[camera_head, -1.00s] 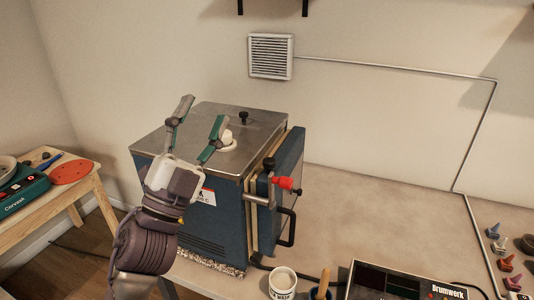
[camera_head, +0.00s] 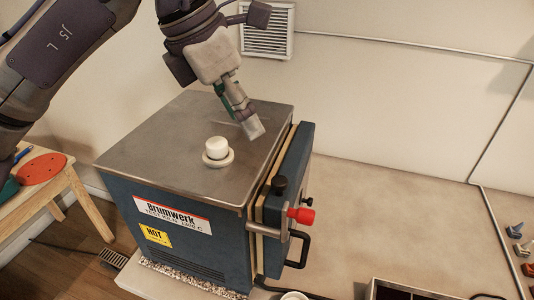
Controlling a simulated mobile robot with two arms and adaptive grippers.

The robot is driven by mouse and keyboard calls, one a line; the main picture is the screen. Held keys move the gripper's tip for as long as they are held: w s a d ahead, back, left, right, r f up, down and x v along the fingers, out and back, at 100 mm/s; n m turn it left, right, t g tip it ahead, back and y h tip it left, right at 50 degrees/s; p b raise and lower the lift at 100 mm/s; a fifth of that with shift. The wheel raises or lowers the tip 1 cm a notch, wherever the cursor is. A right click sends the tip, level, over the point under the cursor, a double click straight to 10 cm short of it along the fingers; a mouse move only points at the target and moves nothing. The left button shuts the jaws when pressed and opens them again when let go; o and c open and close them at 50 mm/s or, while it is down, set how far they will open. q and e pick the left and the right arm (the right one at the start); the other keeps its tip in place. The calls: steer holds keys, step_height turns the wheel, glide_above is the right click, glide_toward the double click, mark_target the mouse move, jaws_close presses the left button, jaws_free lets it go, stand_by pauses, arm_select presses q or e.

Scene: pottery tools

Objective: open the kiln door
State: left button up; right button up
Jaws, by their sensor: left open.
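The kiln (camera_head: 190,225) is a blue box with a grey metal top, standing in the middle of the view. Its blue door (camera_head: 295,165) is on the right side, edged by a cream strip; I cannot tell whether there is a gap. The door carries a latch with a red knob (camera_head: 300,215), a black knob (camera_head: 280,184) and a black bar handle (camera_head: 299,251). My left gripper (camera_head: 250,122) points down over the back right of the kiln top, apart from the latch and handle. It is open and seems empty, seen edge-on. My right gripper is not in view.
A white plug (camera_head: 217,149) stands up from the kiln top. The bench top (camera_head: 400,200) right of the door is mostly clear. A dark-edged box (camera_head: 415,291) and a cup rim (camera_head: 294,295) are at the front. A wooden table with a red disc (camera_head: 42,168) stands left.

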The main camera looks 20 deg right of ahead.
mark_target(279, 180)
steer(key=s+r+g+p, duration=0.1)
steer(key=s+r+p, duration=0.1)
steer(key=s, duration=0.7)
arm_select(q)
steer(key=d+f, duration=0.1)
steer(key=f, duration=0.1)
steer(key=s+d+f, duration=0.1)
steer(key=f, duration=0.2)
steer(key=d+f+p, duration=0.1)
steer(key=f, duration=0.2)
steer(key=shift+s+d+f, duration=0.1)
steer(key=shift+s+d, duration=0.3)
steer(key=p+x, duration=0.1)
steer(key=x, duration=0.2)
steer(key=shift+f, duration=0.2)
steer(key=shift+d+f, duration=0.1)
steer(key=shift+f, duration=0.1)
steer(key=shift+c, duration=0.5)
steer(key=c, duration=0.8)
jaws_close()
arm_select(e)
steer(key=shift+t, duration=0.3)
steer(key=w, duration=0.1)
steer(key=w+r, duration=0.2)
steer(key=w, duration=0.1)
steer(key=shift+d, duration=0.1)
